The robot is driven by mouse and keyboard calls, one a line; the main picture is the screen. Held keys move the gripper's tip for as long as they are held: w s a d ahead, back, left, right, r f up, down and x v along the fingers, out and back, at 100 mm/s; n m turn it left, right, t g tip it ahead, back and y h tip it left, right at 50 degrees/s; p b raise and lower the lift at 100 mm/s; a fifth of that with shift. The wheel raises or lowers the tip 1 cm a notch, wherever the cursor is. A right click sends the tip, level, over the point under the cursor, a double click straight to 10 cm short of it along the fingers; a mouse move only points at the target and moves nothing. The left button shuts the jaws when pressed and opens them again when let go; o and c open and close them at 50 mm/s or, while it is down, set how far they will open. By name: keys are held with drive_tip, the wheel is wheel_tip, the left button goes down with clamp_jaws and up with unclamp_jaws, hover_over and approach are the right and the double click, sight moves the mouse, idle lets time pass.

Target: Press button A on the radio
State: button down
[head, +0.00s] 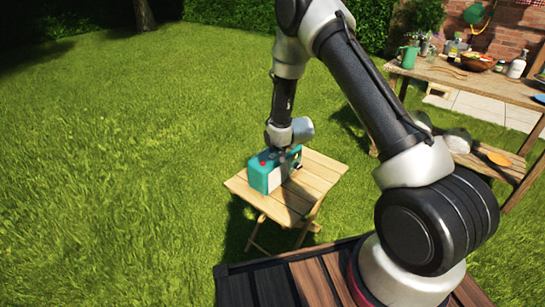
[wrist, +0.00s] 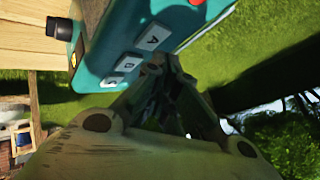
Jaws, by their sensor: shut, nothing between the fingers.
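The teal radio (head: 258,179) stands on a small folding wooden table (head: 322,174) in the head view. In the wrist view the radio (wrist: 112,22) fills the upper left, seen close and tilted. Three pale square buttons sit in a row along it. The one nearest the red knob reads as button A (wrist: 153,37); the letters on the other two are hard to read. My gripper (wrist: 172,68) is shut and empty, its tips close to the radio's edge by the row. I cannot tell whether they touch it. In the head view my wrist partly hides radio and gripper.
A red knob (wrist: 196,2) and a black knob (wrist: 60,28) stick out of the radio. A larger wooden table (head: 470,80) with bottles and a bowl stands at the back right. Open lawn (head: 120,180) lies to the left.

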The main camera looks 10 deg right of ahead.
sight(275, 155)
drive_tip(key=shift+f, duration=0.1)
idle(0.7)
drive_tip(key=shift+f, duration=0.3)
drive_tip(key=shift+f, duration=0.35)
idle(0.8)
drive_tip(key=shift+r, duration=0.75)
drive_tip(key=shift+r, duration=2.5)
